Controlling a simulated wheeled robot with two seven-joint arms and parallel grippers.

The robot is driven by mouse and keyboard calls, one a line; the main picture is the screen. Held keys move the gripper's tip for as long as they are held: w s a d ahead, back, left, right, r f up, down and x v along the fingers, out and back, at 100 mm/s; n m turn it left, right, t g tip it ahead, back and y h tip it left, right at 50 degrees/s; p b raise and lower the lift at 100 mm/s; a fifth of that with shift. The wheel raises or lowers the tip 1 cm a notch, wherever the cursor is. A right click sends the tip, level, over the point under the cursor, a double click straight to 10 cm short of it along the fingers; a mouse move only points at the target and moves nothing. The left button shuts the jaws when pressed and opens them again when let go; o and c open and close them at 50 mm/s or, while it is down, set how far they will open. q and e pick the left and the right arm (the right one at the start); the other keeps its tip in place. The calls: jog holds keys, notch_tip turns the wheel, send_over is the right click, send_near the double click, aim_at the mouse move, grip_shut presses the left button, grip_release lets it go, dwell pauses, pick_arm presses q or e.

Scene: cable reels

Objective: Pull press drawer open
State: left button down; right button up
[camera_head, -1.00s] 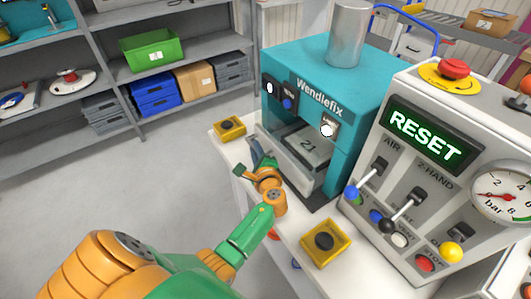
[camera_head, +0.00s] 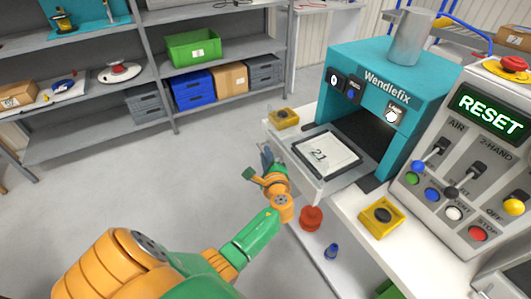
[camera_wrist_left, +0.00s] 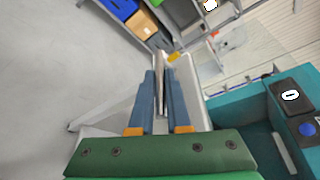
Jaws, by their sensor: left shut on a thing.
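The teal Wendlefix press (camera_head: 385,85) stands on a white bench. Its drawer (camera_head: 309,182) sticks out of the press front toward the left. A pale plate marked 21 (camera_head: 327,153) lies in the drawer. My left gripper (camera_head: 268,160) is at the drawer's outer front edge. In the left wrist view its blue fingers (camera_wrist_left: 160,98) are shut on a thin grey bar, which looks like the drawer handle. My right gripper is in neither view.
A control panel with a green RESET display (camera_head: 491,117) stands right of the press. Yellow button boxes (camera_head: 284,118) and (camera_head: 381,216) flank the drawer. A red object (camera_head: 311,218) and a blue one (camera_head: 331,251) sit below. Grey shelves (camera_head: 150,80) stand behind; open floor lies left.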

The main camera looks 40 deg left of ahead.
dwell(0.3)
pick_arm(q)
jog(key=c, duration=0.9)
grip_release()
jog(key=shift+w+f, duration=0.1)
jog(key=v, duration=0.7)
